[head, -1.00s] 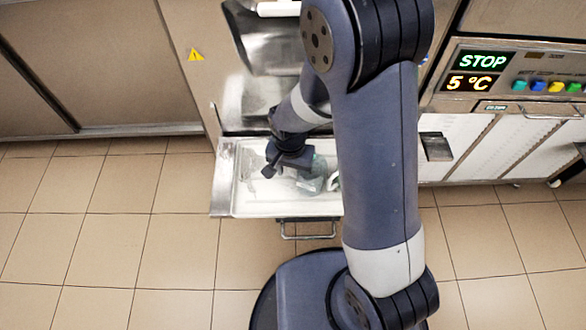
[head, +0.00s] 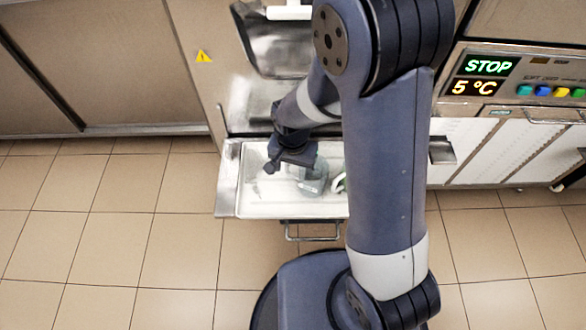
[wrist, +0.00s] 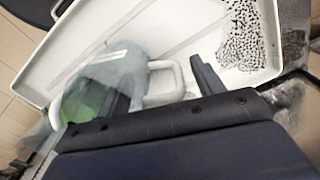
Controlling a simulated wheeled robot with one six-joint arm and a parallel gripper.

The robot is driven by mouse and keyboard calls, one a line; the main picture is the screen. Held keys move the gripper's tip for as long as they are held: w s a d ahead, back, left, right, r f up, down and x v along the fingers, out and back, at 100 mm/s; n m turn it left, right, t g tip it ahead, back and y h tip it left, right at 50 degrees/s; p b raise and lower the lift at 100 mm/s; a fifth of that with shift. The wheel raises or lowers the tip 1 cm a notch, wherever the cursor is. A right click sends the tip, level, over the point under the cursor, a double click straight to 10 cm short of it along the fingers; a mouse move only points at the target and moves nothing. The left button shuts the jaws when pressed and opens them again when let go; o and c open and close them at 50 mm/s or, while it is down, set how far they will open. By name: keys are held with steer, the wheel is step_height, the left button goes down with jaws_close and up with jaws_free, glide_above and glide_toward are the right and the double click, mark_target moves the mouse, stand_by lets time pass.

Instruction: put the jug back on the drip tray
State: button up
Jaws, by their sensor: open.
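The jug (head: 312,181) is clear and grey-green with a pale loop handle; it appears to rest on the white drip tray (head: 285,210). In the wrist view the jug (wrist: 88,88) is at the left, its handle (wrist: 176,88) pointing right. My gripper (head: 284,166) is open, low over the tray just left of the jug in the head view. In the wrist view one dark finger (wrist: 207,74) stands right of the handle, with a small gap. A dark shape shows through the jug's clear wall; I cannot tell if it is the other finger. My wrist housing hides the jug's near side.
The tray's wall (wrist: 22,80) rises at the left of the wrist view, and a patch of dark holes (wrist: 250,35) marks its floor. The freezer's steel front (head: 255,100) stands behind the tray. A metal handle (head: 312,236) sits below it. My arm covers the tray's right end.

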step_height(320, 180, up, 10)
steer(key=p, duration=0.2)
steer(key=shift+s, duration=0.1)
steer(key=shift+c, duration=0.4)
stand_by(0.9)
